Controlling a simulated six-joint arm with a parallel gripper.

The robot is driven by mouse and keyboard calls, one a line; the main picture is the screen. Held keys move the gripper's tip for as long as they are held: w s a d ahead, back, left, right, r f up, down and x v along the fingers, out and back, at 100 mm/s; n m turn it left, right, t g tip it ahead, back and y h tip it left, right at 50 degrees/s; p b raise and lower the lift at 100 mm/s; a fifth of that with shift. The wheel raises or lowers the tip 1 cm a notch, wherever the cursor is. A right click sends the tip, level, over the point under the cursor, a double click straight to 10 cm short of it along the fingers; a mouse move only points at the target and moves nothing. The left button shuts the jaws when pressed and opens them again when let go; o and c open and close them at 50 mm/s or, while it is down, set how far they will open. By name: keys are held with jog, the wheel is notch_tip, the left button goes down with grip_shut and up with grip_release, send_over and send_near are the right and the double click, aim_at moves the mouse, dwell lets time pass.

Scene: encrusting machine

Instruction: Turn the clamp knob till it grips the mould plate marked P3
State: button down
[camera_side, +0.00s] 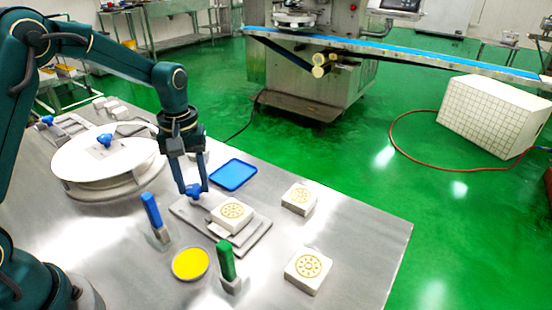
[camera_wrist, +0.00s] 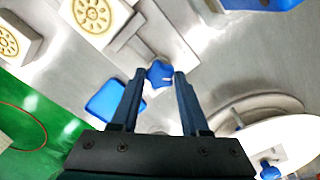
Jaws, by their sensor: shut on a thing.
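The clamp knob (camera_side: 196,190) is a small blue lobed knob at the back left end of a grey clamp base (camera_side: 258,242). A white mould plate (camera_side: 232,212) with a gold wheel pattern sits on that base; I cannot read a P3 mark on it. My gripper (camera_side: 193,188) points down at the knob, its fingers shut on it. In the wrist view the knob (camera_wrist: 160,74) lies between my fingertips (camera_wrist: 160,76), and part of the mould plate (camera_wrist: 97,14) shows at the top. I cannot tell whether the clamp touches the plate.
Two more patterned white blocks (camera_side: 299,199) (camera_side: 307,271) stand to the right. A blue tray (camera_side: 233,175) lies behind the clamp. A blue-handled tool (camera_side: 152,212), a green-handled tool (camera_side: 226,260) and a yellow dish (camera_side: 190,263) stand in front. A round white turntable (camera_side: 75,160) is at left.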

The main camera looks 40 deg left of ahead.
aim_at(194, 188)
jog(key=m, duration=1.1)
jog(key=shift+m, duration=1.9)
jog(key=shift+c, duration=2)
grip_release()
jog(key=shift+r, duration=2.6)
